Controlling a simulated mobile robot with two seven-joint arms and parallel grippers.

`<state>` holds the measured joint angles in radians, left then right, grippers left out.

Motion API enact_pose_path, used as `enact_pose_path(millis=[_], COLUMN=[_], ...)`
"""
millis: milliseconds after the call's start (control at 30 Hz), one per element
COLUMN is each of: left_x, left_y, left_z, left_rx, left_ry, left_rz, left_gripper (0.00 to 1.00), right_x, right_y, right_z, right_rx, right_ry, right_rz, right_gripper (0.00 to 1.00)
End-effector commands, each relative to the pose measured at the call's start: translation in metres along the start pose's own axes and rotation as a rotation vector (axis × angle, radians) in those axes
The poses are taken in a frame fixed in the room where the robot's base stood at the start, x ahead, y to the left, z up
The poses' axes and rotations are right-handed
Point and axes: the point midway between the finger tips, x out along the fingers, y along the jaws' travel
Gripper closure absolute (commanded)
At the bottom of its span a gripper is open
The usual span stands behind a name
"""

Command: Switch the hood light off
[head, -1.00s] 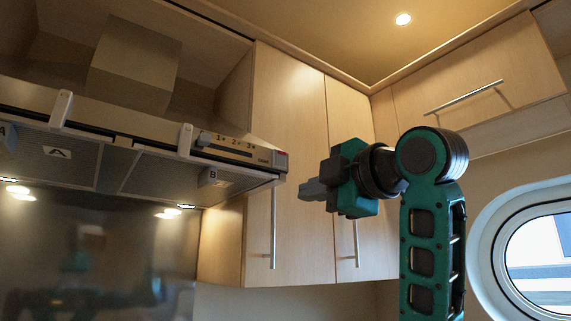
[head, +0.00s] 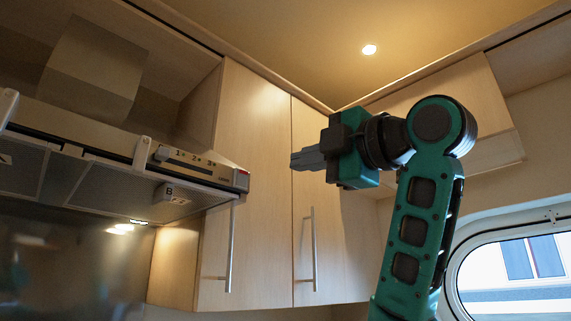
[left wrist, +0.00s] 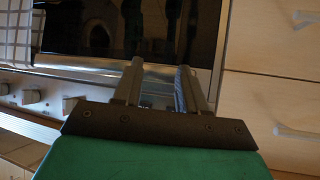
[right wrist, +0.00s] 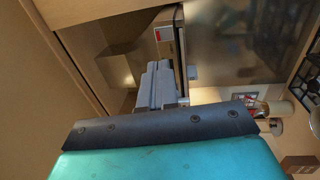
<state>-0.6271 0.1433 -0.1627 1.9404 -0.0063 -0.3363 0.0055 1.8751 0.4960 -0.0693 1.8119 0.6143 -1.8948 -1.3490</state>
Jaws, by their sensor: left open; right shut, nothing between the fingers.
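The range hood (head: 105,155) is at the left in the head view, with a control strip (head: 190,163) marked with numbers along its front edge. A small red mark (head: 242,181) sits at its right end. The hood's lamps light the wall below it. My right gripper (head: 293,160) is shut and empty, to the right of the hood end, pointing left and apart from it. In the right wrist view the shut fingers (right wrist: 157,84) point toward the hood end (right wrist: 165,35). My left gripper (left wrist: 160,82) is open and empty above a stove front, seen only in the left wrist view.
Tall cabinet doors (head: 255,150) with vertical handles (head: 313,250) stand behind my right gripper. An oval porthole (head: 510,265) is at the right. In the left wrist view, stove knobs (left wrist: 30,97) and drawer handles (left wrist: 298,134) are near the left gripper.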

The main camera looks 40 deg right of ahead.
Motion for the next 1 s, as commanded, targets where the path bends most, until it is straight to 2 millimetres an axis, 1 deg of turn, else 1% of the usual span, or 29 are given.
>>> enact_pose_path(millis=[300,500,600,700,800,1000], left_x=[-0.009,-0.014,-0.016,-0.017,-0.017,-0.017], left_y=[-0.001,-0.001,-0.001,-0.001,-0.001,-0.001], left_z=[-0.016,-0.024,-0.027,-0.028,-0.029,-0.028], left_rx=[0.0,0.001,0.0,0.0,0.0,0.0], left_ry=[0.004,0.005,0.005,0.005,0.005,0.005], left_rz=[0.0,-0.001,-0.001,-0.001,-0.001,-0.001], left_gripper=[0.58,0.58,0.58,0.58,0.58,0.58], right_x=[0.067,0.104,0.117,0.124,0.128,0.128], right_y=[0.001,0.001,0.001,0.0,0.0,-0.001], right_z=[-0.001,-0.001,-0.001,0.0,0.0,0.0], right_rx=[0.001,0.002,0.001,0.001,0.001,0.0], right_ry=[0.003,0.002,0.001,0.001,0.0,-0.001], right_rz=[-0.007,-0.005,-0.004,-0.002,-0.002,-0.001], right_gripper=[1.0,1.0,1.0,1.0,1.0,1.0])
